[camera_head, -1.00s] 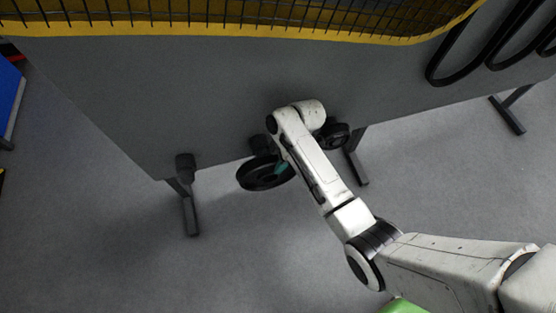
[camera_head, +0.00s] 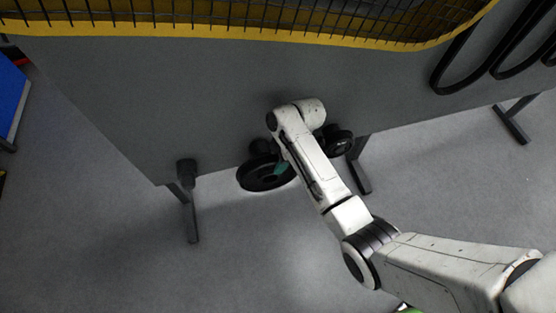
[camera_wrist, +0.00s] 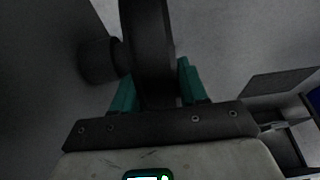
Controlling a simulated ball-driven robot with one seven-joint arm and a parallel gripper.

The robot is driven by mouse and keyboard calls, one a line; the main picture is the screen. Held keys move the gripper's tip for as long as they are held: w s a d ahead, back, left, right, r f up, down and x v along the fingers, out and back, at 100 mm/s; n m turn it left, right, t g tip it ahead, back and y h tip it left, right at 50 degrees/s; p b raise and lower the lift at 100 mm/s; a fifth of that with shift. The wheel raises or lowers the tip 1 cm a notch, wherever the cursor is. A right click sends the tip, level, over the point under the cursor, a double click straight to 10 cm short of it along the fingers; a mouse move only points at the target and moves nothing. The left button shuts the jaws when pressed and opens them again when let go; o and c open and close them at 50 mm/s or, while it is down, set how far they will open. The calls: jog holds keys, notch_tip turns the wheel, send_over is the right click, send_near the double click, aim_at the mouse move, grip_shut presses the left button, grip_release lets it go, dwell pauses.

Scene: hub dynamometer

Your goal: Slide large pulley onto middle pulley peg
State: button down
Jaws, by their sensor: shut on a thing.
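The large pulley (camera_head: 258,184), a black disc, is beside the grey panel in the head view. My gripper (camera_wrist: 157,90) is shut on its rim, with a teal finger on each side in the wrist view. There the large pulley (camera_wrist: 148,38) shows edge-on. A dark cylindrical peg (camera_wrist: 97,62) stands left of it, with a thinner stub between them. In the head view a dark peg (camera_head: 258,146) shows just behind the pulley, partly hidden. Whether the pulley is on the peg or only in front of it, I cannot tell.
A smaller black pulley (camera_head: 340,141) is on the panel (camera_head: 110,100) to the right, partly behind my arm. Another peg (camera_head: 187,172) juts out at the left. Black belts (camera_head: 455,75) hang at upper right. Panel legs (camera_head: 192,215) stand on open grey floor.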

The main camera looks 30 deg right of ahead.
jog(key=shift+w+r, duration=0.1)
jog(key=shift+w, duration=0.15)
jog(key=shift+w+d+b, duration=0.2)
jog(key=shift+w+b, duration=0.2)
jog(key=shift+w, duration=0.1)
jog(key=shift+w+d+b, duration=0.2)
jog(key=shift+w+b, duration=0.15)
jog(key=shift+w, duration=0.15)
jog(key=shift+w, duration=0.15)
dwell(0.4)
jog(key=shift+w+d+b, duration=0.25)
jog(key=shift+w+b, duration=0.25)
jog(key=shift+w, duration=0.1)
jog(key=shift+w+d, duration=0.1)
jog(key=shift+w, duration=0.35)
dwell(0.5)
